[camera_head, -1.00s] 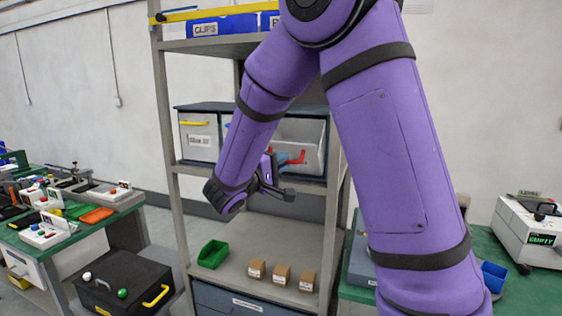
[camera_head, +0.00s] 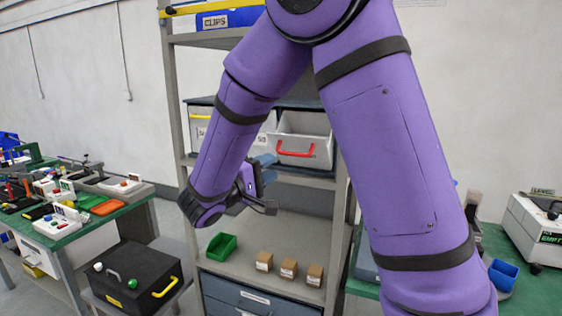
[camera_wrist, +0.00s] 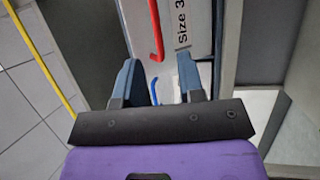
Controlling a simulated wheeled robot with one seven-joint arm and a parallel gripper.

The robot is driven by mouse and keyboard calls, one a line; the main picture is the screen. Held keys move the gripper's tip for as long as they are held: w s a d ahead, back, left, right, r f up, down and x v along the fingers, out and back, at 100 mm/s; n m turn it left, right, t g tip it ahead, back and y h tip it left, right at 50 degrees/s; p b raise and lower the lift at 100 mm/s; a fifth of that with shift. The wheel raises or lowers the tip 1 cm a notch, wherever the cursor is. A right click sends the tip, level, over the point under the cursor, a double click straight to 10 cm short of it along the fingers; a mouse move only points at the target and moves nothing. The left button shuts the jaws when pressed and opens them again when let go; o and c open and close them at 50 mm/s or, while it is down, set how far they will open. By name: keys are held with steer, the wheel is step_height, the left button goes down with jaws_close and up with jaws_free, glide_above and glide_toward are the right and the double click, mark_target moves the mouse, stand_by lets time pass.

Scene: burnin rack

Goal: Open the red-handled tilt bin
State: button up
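The red-handled tilt bin (camera_head: 318,152) is on the rack's middle shelf, right of the other bins. Its pale front leans outward and its hollow inside shows above the front edge, so it stands tilted open. Its red handle (camera_head: 295,152) is free. My gripper (camera_head: 266,163) is just left of and below that handle, apart from it. In the wrist view my gripper (camera_wrist: 160,75) has its two fingers spread, with the red handle (camera_wrist: 156,30) beyond the fingertips. A blue handle (camera_wrist: 154,91) shows between the fingers. My arm hides the middle bins in the head view.
A yellow-handled bin (camera_head: 199,120) stands at the shelf's left. A green tray (camera_head: 221,247) and small brown boxes (camera_head: 288,269) rest on the lower shelf. A black case (camera_head: 135,280) and a cluttered green table (camera_head: 70,232) are left. Rack posts flank the bins.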

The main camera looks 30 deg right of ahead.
steer(key=shift+v, duration=1.25)
steer(key=s+d+r+m+g+y, duration=0.2)
steer(key=s+d+g+y, duration=0.5)
steer(key=s, duration=0.7)
steer(key=s+a+r+t+y, duration=0.1)
steer(key=s+a+t+y, duration=0.1)
steer(key=s+y, duration=0.3)
steer(key=s+a+r+t+y, duration=0.1)
steer(key=s+a+t+y, duration=0.1)
steer(key=s+t+y, duration=0.3)
steer(key=shift+s+a+y, duration=0.35)
steer(key=shift+s+y, duration=0.4)
steer(key=shift+y, duration=0.45)
